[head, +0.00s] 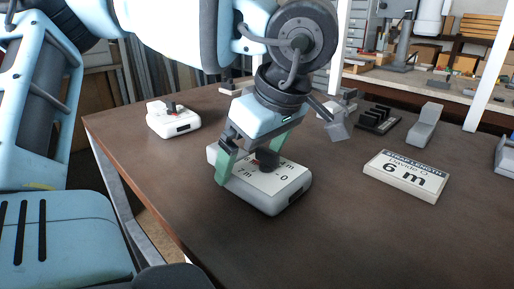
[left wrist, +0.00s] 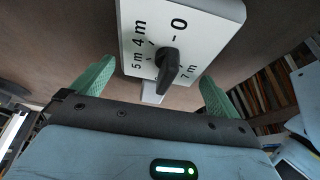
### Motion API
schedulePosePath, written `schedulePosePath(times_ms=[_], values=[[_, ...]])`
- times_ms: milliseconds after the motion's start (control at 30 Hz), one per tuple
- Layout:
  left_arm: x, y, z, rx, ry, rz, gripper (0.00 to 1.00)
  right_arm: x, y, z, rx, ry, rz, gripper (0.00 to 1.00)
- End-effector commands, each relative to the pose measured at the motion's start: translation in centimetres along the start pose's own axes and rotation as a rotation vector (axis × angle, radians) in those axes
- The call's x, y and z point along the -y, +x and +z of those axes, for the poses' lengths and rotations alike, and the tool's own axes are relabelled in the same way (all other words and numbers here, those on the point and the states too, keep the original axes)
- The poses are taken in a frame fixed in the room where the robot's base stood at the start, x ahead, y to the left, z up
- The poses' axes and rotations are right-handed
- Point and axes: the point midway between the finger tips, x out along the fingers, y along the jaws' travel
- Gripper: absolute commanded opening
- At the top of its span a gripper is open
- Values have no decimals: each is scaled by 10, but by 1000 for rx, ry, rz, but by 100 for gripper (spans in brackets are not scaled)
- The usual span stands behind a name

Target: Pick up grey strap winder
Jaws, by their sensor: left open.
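The grey strap winder (head: 292,194) is a light grey box with rounded edges, lying on the brown table. Its white top face has a black pointer knob and metre marks around it, such as 0, 4 m and 7 m. My left gripper (head: 252,158) is open above it, with green fingers pointing down. One finger hangs at the box's left end, the other behind the knob. In the left wrist view, the winder (left wrist: 205,22) and its knob appear between and beyond the open fingers (left wrist: 156,88). I cannot tell whether a finger touches it. My right gripper is not in view.
A smaller-looking white box with a dark knob (head: 173,122) stands at the table's far left. A sign reading 6 m (head: 404,176) lies to the right. Behind are a black rack (head: 379,119) and a grey device (head: 425,127). The front of the table (head: 340,240) is clear.

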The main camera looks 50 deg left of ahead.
Motion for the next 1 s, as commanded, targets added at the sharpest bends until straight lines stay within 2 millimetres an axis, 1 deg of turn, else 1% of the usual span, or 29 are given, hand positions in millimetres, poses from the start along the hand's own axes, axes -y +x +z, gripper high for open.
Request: schedulePosePath(times_ms=[100,267,300,600,867,1000], values=[[0,5,0,1,0,0,100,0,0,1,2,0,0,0],[0,5,0,1,0,0,100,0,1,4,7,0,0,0],[0,5,0,1,0,0,99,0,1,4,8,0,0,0],[0,5,0,0,0,1,60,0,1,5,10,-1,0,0],[0,3,0,0,-1,2,60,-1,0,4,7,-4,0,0],[0,-3,-3,0,-2,3,60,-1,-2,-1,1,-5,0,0]])
